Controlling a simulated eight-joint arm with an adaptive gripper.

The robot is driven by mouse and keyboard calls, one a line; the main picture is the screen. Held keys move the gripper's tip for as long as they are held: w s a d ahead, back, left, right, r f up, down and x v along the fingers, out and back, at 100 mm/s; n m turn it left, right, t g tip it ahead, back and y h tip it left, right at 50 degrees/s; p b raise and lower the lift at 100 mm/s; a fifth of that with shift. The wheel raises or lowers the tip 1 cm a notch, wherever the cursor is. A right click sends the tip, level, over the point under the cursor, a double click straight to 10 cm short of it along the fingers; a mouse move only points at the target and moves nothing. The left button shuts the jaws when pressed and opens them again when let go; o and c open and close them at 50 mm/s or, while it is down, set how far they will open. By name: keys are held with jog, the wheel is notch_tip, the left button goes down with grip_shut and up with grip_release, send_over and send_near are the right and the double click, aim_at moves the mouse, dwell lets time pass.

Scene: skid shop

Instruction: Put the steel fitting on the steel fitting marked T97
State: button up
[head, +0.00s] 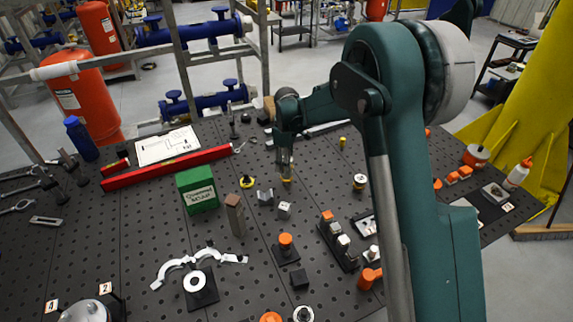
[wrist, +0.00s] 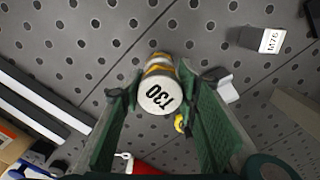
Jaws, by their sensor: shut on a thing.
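My gripper (head: 286,172) is shut on a round fitting, with a finger on either side of it. In the wrist view the fitting (wrist: 158,92) shows a pale round end, metal-coloured sides and a yellow band. Its mark appears upside down and looks like 130 or I30. In the head view it is small at the fingertips, over the perforated table; I cannot tell whether it touches the table. A grey block marked M76 (wrist: 262,40) lies on the table in the wrist view. I cannot read a T97 mark on any piece in either view.
Small metal pieces (head: 284,210), a green box (head: 197,188) and a brown upright block (head: 235,215) stand near my gripper. A red bar (head: 166,167) lies at the left. A black holder with several pieces (head: 338,245) is at the right. Bare table lies between them.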

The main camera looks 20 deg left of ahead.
jog(key=o, duration=0.9)
jog(key=shift+o, duration=0.2)
jog(key=shift+r, duration=0.1)
notch_tip(320, 180, up, 12)
dwell(0.6)
dwell(0.3)
